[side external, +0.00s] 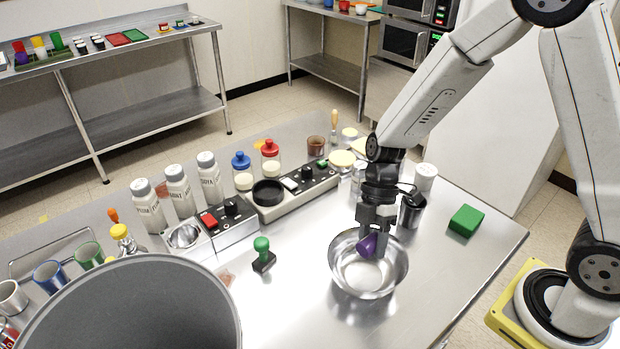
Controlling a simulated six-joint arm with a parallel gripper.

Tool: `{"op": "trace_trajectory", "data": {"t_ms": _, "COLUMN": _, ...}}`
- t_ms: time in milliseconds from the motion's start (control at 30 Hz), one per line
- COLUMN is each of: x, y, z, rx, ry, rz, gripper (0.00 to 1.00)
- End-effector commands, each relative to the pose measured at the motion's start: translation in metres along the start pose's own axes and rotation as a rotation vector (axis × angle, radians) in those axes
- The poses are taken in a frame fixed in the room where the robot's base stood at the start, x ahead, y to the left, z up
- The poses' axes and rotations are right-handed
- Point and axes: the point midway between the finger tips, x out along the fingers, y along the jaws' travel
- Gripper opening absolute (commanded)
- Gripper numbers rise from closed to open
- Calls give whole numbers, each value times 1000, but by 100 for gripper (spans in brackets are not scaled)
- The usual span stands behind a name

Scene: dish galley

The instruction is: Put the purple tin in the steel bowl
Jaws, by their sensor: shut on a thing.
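The steel bowl (396,277) stands on the steel table in the side external view, right of the middle. My gripper (374,236) points down over the far part of the bowl. It is shut on the purple tin (368,245). The tin is tilted and shows at the fingertips, within the bowl's outline. I cannot tell whether the tin touches the bowl. The gripper fingers hide part of the tin and of the bowl's far rim.
A dark cup (411,212) and a white canister (425,178) stand close behind my gripper. A green block (466,221) lies to the right. A green-handled stamp (262,254) stands left of the bowl. A large grey pot (140,305) fills the near left. The table right of the bowl is clear.

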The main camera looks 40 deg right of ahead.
Motion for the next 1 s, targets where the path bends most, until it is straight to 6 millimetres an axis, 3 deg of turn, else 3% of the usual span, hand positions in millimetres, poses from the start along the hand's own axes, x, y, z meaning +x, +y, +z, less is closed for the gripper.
{"op": "trace_trajectory", "data": {"t_ms": 400, "x": 28, "y": 10, "z": 11, "rx": 2, "ry": 0, "rz": -1, "gripper": 0}}
{"op": "trace_trajectory", "data": {"t_ms": 900, "x": 34, "y": 13, "z": 14, "rx": 1, "ry": 0, "rz": 0, "gripper": 0}}
{"op": "trace_trajectory", "data": {"t_ms": 933, "x": 34, "y": 13, "z": 14, "rx": 1, "ry": 0, "rz": 0, "gripper": 52}}
{"op": "trace_trajectory", "data": {"t_ms": 1000, "x": 34, "y": 13, "z": 14, "rx": 1, "ry": 0, "rz": 0, "gripper": 74}}
